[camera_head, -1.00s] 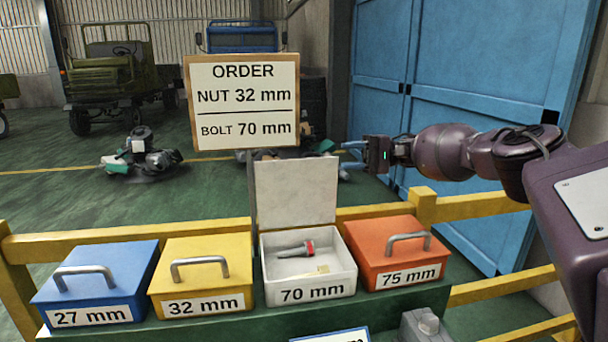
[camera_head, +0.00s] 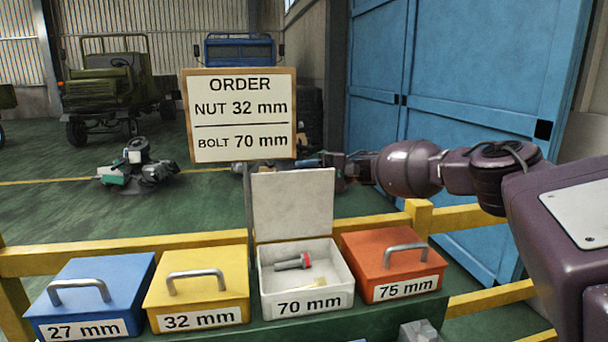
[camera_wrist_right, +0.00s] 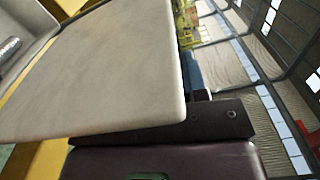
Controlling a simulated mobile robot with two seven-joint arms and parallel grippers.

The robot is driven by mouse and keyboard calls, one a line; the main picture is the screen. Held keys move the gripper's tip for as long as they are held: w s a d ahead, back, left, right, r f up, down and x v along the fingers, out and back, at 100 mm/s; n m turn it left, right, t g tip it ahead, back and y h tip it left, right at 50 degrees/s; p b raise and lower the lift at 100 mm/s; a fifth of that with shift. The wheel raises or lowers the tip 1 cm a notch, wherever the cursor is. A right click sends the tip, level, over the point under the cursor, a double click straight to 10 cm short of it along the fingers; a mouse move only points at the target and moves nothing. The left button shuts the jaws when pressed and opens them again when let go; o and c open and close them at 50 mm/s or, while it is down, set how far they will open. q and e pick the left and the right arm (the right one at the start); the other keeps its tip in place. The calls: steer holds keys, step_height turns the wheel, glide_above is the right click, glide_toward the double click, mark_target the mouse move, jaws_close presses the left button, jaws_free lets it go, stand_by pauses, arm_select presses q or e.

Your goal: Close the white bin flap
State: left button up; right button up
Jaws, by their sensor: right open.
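The white bin (camera_head: 307,299), labelled 70 mm, stands open in the row of bins. Its white flap (camera_head: 293,204) stands upright at the back edge. A grey bolt with a red end (camera_head: 293,262) and a small pale yellow piece lie inside the bin. My right gripper (camera_head: 312,161) is open, behind the flap near its top edge and partly hidden by it and the sign. In the right wrist view the flap (camera_wrist_right: 100,75) fills much of the picture, close in front of the gripper; I cannot tell if they touch. My left gripper is not in view.
A blue 27 mm bin (camera_head: 92,297) and a yellow 32 mm bin (camera_head: 197,291) stand left, and an orange 75 mm bin (camera_head: 393,265) right, all closed. The order sign (camera_head: 240,115) rises behind the flap. A yellow rail (camera_head: 130,257) runs behind the bins.

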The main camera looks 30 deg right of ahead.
steer(key=shift+a, duration=0.15)
jaws_close()
steer(key=shift+r, duration=0.15)
